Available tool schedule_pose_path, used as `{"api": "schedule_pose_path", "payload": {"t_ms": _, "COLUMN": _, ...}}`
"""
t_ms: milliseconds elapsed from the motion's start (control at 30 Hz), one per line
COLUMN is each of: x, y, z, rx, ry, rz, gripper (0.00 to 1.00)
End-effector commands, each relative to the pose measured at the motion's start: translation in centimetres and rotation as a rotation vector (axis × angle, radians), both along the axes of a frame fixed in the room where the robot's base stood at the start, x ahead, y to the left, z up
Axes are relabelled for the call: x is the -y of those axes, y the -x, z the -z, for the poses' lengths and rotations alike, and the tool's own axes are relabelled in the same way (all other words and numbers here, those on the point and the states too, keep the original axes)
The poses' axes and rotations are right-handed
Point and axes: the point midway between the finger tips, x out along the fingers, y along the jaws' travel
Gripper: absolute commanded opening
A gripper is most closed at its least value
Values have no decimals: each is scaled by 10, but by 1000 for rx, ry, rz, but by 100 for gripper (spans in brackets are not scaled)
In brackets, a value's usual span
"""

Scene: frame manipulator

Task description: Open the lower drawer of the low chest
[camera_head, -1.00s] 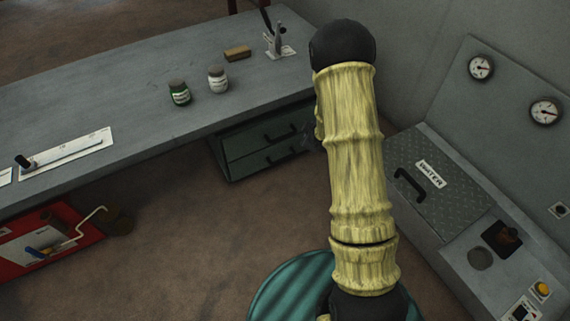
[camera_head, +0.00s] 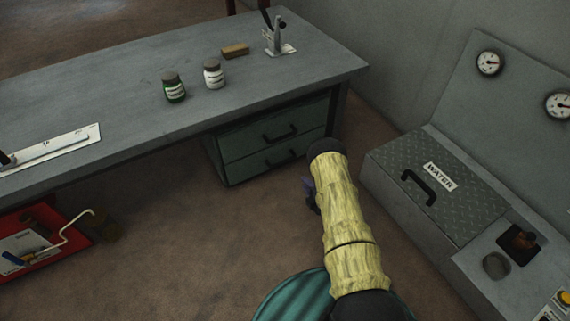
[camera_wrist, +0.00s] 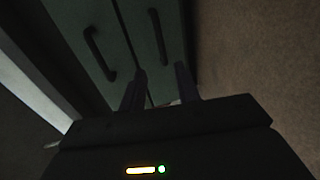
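The low chest (camera_head: 222,158) is a dark green two-drawer unit under the grey workbench. Its lower drawer (camera_head: 247,169) has a dark bar handle (camera_head: 281,159) and looks shut, as does the upper drawer (camera_head: 245,142). In the wrist view the picture is turned, and the lower drawer's handle (camera_wrist: 159,38) lies ahead, roughly in line with the gap between my fingers. My gripper (camera_wrist: 160,88) is open, its two dark fingers apart with nothing seen between them. In the head view my yellow arm hides most of the gripper, which is in front of the chest's right side.
The workbench (camera_head: 130,95) overhangs the chest and holds a green jar (camera_head: 174,90), a white jar (camera_head: 213,76) and a brown block (camera_head: 235,51). A grey water cabinet (camera_head: 440,190) stands to the right. A red tray (camera_head: 60,250) is at lower left. Floor before the chest is clear.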

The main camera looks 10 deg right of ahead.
Motion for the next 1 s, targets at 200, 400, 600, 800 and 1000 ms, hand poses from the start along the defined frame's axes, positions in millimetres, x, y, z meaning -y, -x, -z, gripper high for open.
{"api": "schedule_pose_path", "payload": {"t_ms": 200, "x": 0, "y": -1, "z": 0, "rx": -1, "ry": -1, "rz": 1, "gripper": 32}}
{"api": "schedule_pose_path", "payload": {"t_ms": 400, "x": -5, "y": -15, "z": 6, "rx": 0, "ry": -1, "rz": 0, "gripper": 32}}
{"api": "schedule_pose_path", "payload": {"t_ms": 600, "x": -15, "y": -45, "z": 13, "rx": 0, "ry": -2, "rz": 0, "gripper": 32}}
{"api": "schedule_pose_path", "payload": {"t_ms": 800, "x": -25, "y": -76, "z": 20, "rx": 1, "ry": -1, "rz": 0, "gripper": 32}}
{"api": "schedule_pose_path", "payload": {"t_ms": 1000, "x": -34, "y": -105, "z": 26, "rx": -1, "ry": -2, "rz": 1, "gripper": 32}}
